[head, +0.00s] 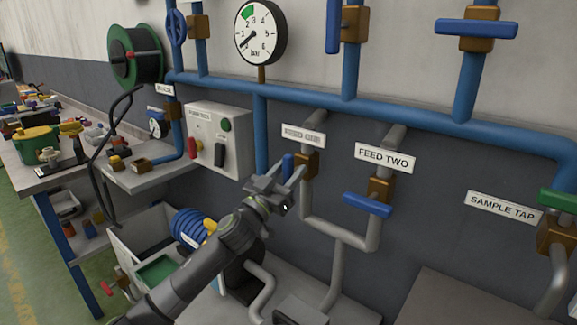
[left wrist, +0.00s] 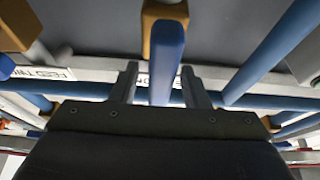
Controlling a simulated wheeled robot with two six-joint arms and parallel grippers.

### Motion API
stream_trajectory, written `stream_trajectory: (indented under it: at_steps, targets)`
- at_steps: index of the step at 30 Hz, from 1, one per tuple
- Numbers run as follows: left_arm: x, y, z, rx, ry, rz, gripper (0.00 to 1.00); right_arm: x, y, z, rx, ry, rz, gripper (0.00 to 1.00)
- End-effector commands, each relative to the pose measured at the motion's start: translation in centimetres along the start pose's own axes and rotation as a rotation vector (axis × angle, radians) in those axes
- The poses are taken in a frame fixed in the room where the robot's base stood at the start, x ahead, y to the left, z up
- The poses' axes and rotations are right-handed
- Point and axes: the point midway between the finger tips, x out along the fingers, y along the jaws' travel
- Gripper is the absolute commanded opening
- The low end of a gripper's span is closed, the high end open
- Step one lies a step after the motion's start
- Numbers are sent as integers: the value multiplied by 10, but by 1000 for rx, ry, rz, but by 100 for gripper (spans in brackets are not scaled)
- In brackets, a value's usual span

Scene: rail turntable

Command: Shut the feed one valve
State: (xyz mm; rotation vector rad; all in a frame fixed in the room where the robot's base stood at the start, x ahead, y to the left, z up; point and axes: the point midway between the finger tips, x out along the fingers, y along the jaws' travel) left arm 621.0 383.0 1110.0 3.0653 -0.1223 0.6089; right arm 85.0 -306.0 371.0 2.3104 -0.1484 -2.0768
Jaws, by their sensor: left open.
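The feed one valve has a brass body (head: 307,165) and a blue handle (head: 288,166) standing roughly upright. Its label (head: 303,137) is hard to read in the head view. My left gripper (head: 283,180) is open at this handle. In the left wrist view, the blue handle (left wrist: 167,62) runs between the two spread fingers of the gripper (left wrist: 160,75), with the brass body (left wrist: 160,14) beyond. I cannot tell whether a finger touches the handle. The right gripper is not in view.
To the right, the FEED TWO valve has a blue handle (head: 367,204) set crosswise to its pipe. Further right is the SAMPLE TAP with a green handle (head: 558,201). A control box (head: 219,140) is at left. Blue pipes (head: 400,115) and a pressure gauge (head: 261,32) are above.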

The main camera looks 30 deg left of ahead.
Motion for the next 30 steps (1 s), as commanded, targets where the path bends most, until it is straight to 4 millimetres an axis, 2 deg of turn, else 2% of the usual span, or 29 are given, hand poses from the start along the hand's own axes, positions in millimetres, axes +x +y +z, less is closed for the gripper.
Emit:
stream_trajectory:
  at_steps: [8,15,18,30]
  targets:
    - [0,0,1,-1,-1,0,42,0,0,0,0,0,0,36]
    - [0,0,1,-1,-1,-1,10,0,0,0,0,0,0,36]
    - [0,0,1,-1,-1,0,0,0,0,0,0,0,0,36]
    - [1,0,0,71,-3,29,0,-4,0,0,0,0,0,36]
